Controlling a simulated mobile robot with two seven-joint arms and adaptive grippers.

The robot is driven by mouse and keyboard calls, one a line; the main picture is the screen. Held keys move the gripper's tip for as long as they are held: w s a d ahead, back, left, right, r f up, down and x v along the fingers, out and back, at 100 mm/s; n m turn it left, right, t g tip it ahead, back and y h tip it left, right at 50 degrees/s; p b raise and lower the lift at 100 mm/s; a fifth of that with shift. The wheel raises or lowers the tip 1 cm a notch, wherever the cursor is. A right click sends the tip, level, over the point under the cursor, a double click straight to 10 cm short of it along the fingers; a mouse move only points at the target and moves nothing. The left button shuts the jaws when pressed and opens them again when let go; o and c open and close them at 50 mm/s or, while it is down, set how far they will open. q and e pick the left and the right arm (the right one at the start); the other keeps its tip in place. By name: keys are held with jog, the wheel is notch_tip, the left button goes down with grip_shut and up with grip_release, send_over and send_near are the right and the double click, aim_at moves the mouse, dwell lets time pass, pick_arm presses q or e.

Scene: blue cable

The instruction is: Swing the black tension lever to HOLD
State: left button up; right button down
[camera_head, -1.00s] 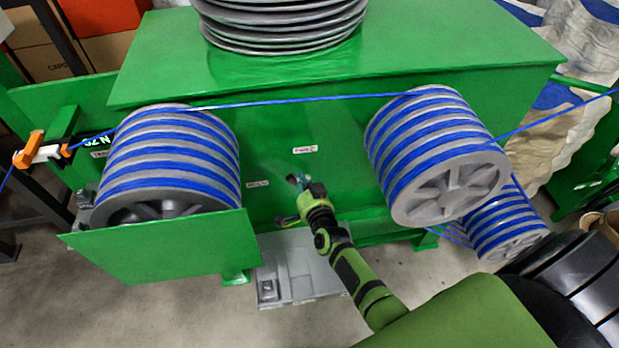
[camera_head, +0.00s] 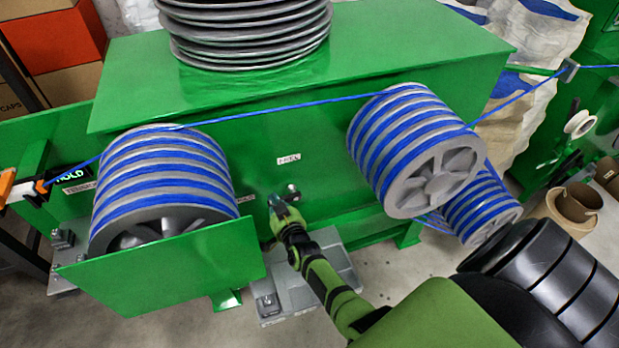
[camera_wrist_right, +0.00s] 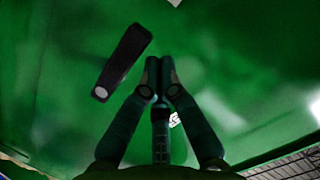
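The black tension lever (camera_wrist_right: 123,62) shows in the right wrist view as a tapered dark bar on the green panel, slanted, with a pale round spot at its lower left end. In the head view a small dark part with a pale end, probably the lever (camera_head: 293,190), shows just right of my right gripper (camera_head: 275,203). In the wrist view my right gripper (camera_wrist_right: 160,64) is shut with its fingertips together, empty, beside the lever and apart from it in the picture. A black display (camera_head: 71,175) at the left reads HOLD. My left gripper is not in view.
Two small labels, an upper one (camera_head: 288,159) and a left one (camera_head: 245,198), sit on the panel, too small to read surely. Blue cable winds on the left drum (camera_head: 165,180) and right drum (camera_head: 415,150). A green plate (camera_head: 165,268) juts out in front of the left drum.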

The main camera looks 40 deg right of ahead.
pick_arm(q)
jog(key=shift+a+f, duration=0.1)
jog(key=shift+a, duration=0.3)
pick_arm(e)
jog(key=shift+a+f, duration=0.1)
notch_tip(320, 180, up, 5)
jog(key=p, duration=0.4)
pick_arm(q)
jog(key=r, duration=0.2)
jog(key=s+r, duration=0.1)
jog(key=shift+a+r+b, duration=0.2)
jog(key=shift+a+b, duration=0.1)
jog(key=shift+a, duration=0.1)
pick_arm(e)
jog(key=v, duration=0.9)
jog(key=shift+s+a+f, duration=0.3)
jog(key=shift+s+a, duration=0.05)
jog(key=shift+a, duration=0.1)
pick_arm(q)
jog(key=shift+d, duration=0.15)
